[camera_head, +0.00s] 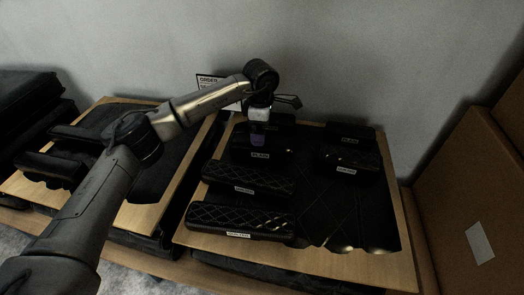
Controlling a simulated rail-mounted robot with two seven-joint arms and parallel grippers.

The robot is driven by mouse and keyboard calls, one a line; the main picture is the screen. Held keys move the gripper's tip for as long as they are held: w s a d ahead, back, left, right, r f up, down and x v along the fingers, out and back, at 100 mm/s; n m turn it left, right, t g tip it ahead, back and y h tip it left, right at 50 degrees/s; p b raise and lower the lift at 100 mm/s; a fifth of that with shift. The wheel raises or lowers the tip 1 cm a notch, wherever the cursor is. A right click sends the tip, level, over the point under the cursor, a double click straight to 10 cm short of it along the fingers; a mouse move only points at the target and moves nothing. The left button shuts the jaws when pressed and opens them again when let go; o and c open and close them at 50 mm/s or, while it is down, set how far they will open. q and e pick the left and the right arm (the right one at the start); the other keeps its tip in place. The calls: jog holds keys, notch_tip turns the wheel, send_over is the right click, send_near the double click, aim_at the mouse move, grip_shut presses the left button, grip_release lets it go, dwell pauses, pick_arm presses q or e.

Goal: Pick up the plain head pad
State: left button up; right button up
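My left gripper (257,141) points down over a black pad (240,152) in the back left of the foam-lined wooden tray (300,262). The pad's small white label seems to read "PLAIN". The fingertips are dark and small against the black pad, so whether they are apart, shut or touching it cannot be told. A second, smaller smooth black pad (365,134) lies at the back right of the tray, its label too small to read surely. My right gripper is not in view.
Two quilted pads (220,177) (215,217) lie in front in the same tray, and another labelled pad (368,161) lies at right. A second tray (150,215) with black pads is at left. A cardboard box (455,180) stands at right. An order sign (207,81) is behind my arm.

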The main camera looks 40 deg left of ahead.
pick_arm(q)
notch_tip(320, 180, down, 2)
jog(key=shift+f, duration=0.2)
notch_tip(320, 180, down, 4)
jog(key=b, duration=0.3)
jog(key=shift+w+d+f+b, duration=0.1)
jog(key=shift+d+f+b, duration=0.05)
jog(key=shift+b, duration=0.25)
jog(key=shift+f, duration=0.35)
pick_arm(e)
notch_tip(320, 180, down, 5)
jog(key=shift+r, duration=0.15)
pick_arm(q)
jog(key=shift+c, duration=0.8)
jog(key=shift+r, duration=0.1)
jog(key=c, duration=0.8)
jog(key=shift+c, duration=0.2)
